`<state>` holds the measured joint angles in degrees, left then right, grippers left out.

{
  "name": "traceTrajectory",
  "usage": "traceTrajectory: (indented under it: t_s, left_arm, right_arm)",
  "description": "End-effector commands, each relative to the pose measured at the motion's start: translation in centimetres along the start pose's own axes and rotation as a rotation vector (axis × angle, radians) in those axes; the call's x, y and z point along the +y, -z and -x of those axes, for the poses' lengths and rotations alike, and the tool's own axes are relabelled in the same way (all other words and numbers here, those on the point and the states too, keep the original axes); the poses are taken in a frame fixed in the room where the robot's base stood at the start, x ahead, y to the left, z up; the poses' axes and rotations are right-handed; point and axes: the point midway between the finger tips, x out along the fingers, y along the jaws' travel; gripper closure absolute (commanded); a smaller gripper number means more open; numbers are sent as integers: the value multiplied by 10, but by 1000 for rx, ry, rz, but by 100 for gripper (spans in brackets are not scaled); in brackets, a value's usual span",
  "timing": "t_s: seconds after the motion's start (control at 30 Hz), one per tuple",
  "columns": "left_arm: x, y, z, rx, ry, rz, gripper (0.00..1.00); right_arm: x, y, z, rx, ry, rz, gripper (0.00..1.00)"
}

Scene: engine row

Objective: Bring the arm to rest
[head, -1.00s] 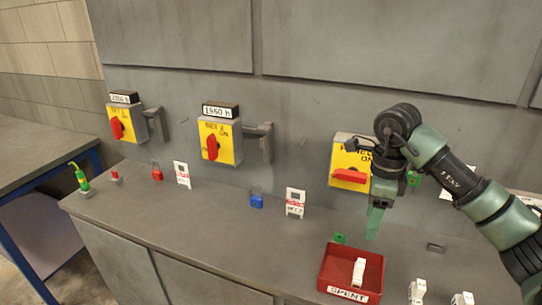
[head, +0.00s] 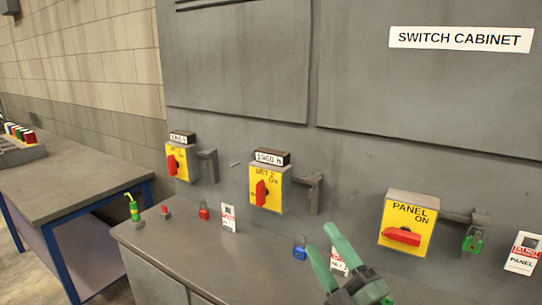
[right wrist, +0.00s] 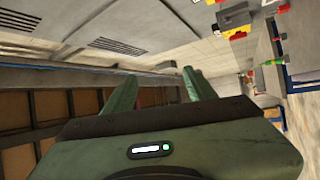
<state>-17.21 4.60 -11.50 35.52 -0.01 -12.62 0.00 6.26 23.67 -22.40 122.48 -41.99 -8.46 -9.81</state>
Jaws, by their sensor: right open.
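My right gripper (head: 328,238) shows at the bottom of the head view, in front of the bench top. Its two green fingers point up and stand apart, with nothing seen between them. In the right wrist view the gripper (right wrist: 158,84) also shows with its fingers apart and empty. The rest of the right arm is below the picture. My left gripper is in neither view.
The panel switch box (head: 408,226) has a green padlock (head: 473,240) and a tag (head: 523,253) beside it. Two more switch boxes (head: 268,187) (head: 181,162), a blue padlock (head: 299,249) and a red padlock (head: 204,211) are left. A side table (head: 75,180) stands far left.

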Motion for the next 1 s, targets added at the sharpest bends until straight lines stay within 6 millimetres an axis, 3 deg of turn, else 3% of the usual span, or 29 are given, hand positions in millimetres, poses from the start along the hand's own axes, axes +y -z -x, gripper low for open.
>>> traceTrajectory:
  t_s: [0.03,0.13,0.2,0.3,0.4,0.6,0.9,1.0]
  left_arm:
    - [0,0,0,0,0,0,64]
    - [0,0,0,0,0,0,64]
    - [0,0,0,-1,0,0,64]
    - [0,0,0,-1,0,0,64]
    - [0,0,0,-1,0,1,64]
    - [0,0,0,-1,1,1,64]
    - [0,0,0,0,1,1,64]
    - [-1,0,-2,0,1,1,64]
  right_arm:
    - [-14,-24,18,-144,36,-119,44]
    - [-51,-70,66,-440,130,-343,44]
    - [-80,-90,106,-628,205,-480,44]
    - [-120,-101,170,-875,321,-649,44]
    - [-150,-96,230,-1078,435,-778,44]
    - [-181,-68,317,-1350,615,-939,44]
    - [-195,-15,408,-1628,836,-1078,44]
    - [-226,-29,410,-1628,840,-1068,44]
